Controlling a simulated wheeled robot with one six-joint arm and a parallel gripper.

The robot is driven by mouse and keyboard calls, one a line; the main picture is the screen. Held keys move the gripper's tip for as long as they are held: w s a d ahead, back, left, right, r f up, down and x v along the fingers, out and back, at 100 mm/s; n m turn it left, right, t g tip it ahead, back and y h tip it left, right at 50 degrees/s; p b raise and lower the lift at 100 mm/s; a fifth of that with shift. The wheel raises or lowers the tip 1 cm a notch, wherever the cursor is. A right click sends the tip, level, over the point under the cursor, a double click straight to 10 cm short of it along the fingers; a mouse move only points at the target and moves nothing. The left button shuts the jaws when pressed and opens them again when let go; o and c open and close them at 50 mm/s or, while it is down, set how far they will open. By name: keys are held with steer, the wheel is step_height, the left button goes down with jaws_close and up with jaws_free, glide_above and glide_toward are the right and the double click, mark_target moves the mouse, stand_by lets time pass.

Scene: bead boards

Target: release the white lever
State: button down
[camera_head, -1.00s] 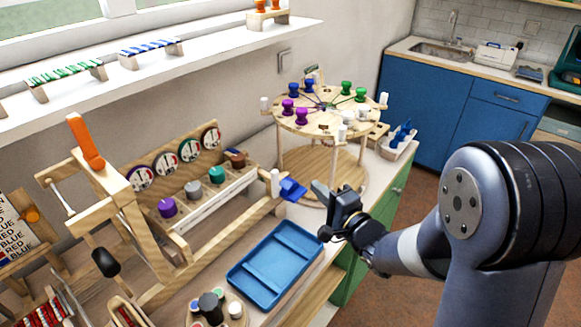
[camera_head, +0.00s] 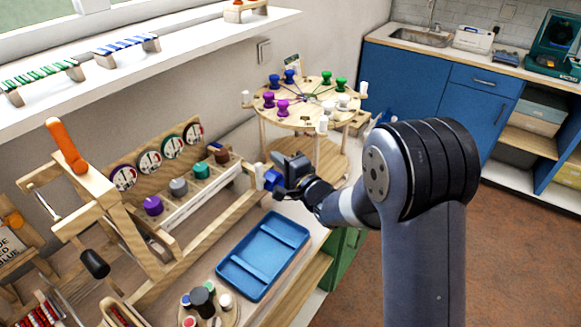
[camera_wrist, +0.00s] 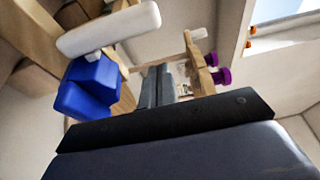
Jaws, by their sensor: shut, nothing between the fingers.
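The white lever (camera_head: 259,173) is a short white peg at the right end of the wooden frame, beside a blue block (camera_head: 272,179). In the wrist view the white lever (camera_wrist: 110,28) lies large at the upper left, with the blue block (camera_wrist: 90,88) just below it. My gripper (camera_head: 280,161) is right beside the blue block in the head view; contact cannot be told. In the wrist view my gripper's grey fingers (camera_wrist: 158,86) are together and empty, to the right of the lever and block.
A round wooden carousel (camera_head: 310,118) with coloured knobs stands behind my gripper. A blue tray (camera_head: 263,255) lies in front. Purple, grey, teal and brown knobs (camera_head: 178,187) sit in a rack at the left, below several dials. An orange-handled lever (camera_head: 66,146) stands farther left.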

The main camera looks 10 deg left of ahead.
mark_target(259, 177)
steer(key=s, duration=0.2)
steer(key=s+a, duration=0.1)
steer(key=shift+s+a, duration=0.15)
steer(key=shift+s, duration=0.25)
steer(key=shift+s+f+b, duration=0.1)
steer(key=shift+b, duration=0.2)
